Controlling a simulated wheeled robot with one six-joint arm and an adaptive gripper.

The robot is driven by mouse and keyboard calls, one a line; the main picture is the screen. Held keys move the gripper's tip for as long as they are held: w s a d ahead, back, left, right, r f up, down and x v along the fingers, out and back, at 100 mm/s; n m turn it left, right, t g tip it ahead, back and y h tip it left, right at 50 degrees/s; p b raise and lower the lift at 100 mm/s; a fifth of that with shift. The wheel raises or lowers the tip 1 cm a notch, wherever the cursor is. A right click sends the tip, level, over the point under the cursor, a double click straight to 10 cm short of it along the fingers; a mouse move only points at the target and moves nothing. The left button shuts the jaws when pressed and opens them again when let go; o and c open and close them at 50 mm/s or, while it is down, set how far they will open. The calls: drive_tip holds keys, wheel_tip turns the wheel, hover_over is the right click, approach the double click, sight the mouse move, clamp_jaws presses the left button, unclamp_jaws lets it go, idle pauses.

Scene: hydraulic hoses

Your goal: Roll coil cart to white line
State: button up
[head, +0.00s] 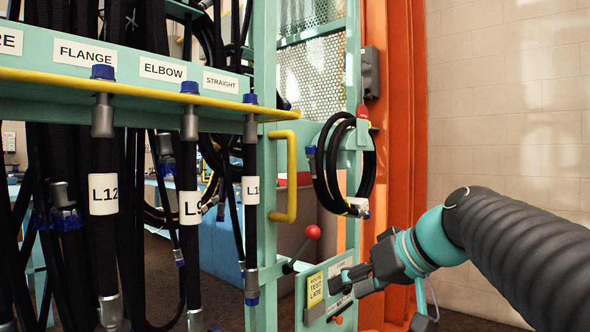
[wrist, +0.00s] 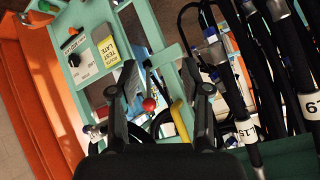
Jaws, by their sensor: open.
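A pale green hose rack (head: 259,210) fills the left and middle of the head view; I take it to be the coil cart. It has a yellow upright handle (head: 291,180) and a red-balled lever (head: 313,232). My gripper (head: 348,284) is open in front of the small labelled panel (head: 316,288), right of and below the lever. In the wrist view, the red ball (wrist: 149,103) and the yellow handle (wrist: 183,118) appear between the spread fingers (wrist: 160,88). Nothing is held. Contact with the panel cannot be told. No white line shows.
Black hoses (head: 104,220) with labels hang from the rack at left. A coiled black hose (head: 320,170) hangs right of the handle. An orange column (head: 404,150) stands behind my arm. A pale block wall (head: 510,130) is at right.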

drive_tip(key=w+r+n+t+y, duration=0.1)
drive_tip(key=w+r+n+y, duration=0.4)
drive_tip(key=r, duration=0.5)
drive_tip(key=w+r+n+y, duration=0.3)
drive_tip(key=w+r, duration=0.4)
drive_tip(key=r, duration=0.3)
drive_tip(key=p+x, duration=0.1)
drive_tip(key=x, duration=1.2)
drive_tip(key=shift+w+d+r+p, duration=0.15)
drive_tip(key=shift+w+r+p, duration=0.05)
drive_tip(key=shift+r+p, duration=0.15)
clamp_jaws()
